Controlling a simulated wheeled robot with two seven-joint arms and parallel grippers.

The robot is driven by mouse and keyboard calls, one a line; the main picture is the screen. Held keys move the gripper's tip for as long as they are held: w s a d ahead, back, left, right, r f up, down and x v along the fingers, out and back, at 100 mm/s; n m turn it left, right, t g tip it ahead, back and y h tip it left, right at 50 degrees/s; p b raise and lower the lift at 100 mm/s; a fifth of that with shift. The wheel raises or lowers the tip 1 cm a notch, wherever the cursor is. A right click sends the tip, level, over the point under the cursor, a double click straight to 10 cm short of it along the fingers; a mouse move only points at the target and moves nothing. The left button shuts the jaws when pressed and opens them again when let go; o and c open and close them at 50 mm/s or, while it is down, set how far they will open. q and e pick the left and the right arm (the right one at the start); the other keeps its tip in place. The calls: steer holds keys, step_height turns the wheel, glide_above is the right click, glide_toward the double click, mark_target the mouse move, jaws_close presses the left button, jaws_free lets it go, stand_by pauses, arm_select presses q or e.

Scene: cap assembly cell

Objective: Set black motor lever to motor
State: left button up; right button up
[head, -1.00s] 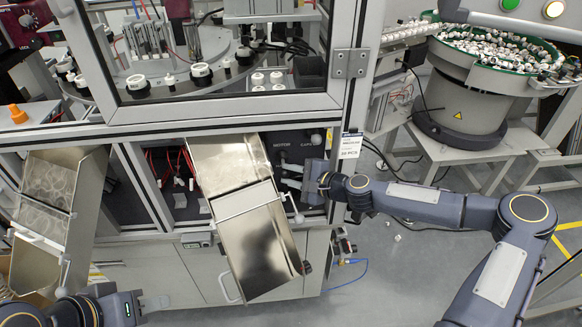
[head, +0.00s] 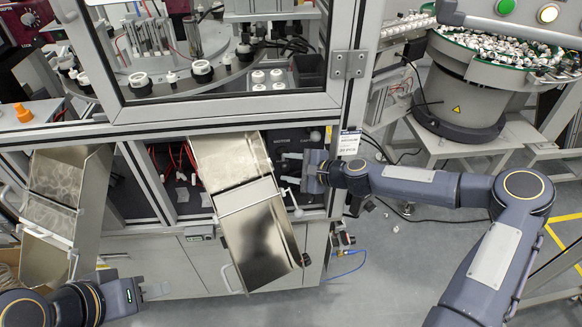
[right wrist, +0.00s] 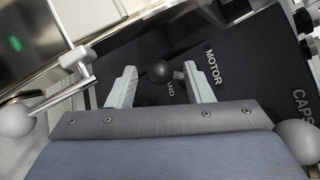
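The black motor lever ends in a black ball knob (right wrist: 158,72) on the dark control panel (right wrist: 235,75). In the right wrist view the word MOTOR is printed to the right of the knob, and lettering below it is partly hidden. My right gripper (right wrist: 156,84) is open, with one finger on each side of the knob. I cannot tell whether either finger touches it. In the head view my right gripper (head: 291,168) is at the panel and hides the lever. My left gripper (head: 155,290) is low at the left, away from the panel; its finger gap is unclear.
A metal chute (head: 233,165) stands just left of my right gripper, with a light ball-ended lever (right wrist: 15,118) beside it. Another light knob (right wrist: 297,143) is near the CAPS label. A second chute (head: 50,205) is at the left. A feeder bowl (head: 465,95) stands at the right.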

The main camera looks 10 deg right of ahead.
steer(key=b+v, duration=0.1)
steer(key=v, duration=0.6)
steer(key=shift+s+d+b, duration=0.25)
steer(key=shift+b, duration=0.15)
steer(key=shift+r, duration=0.15)
steer(key=shift+c, duration=0.2)
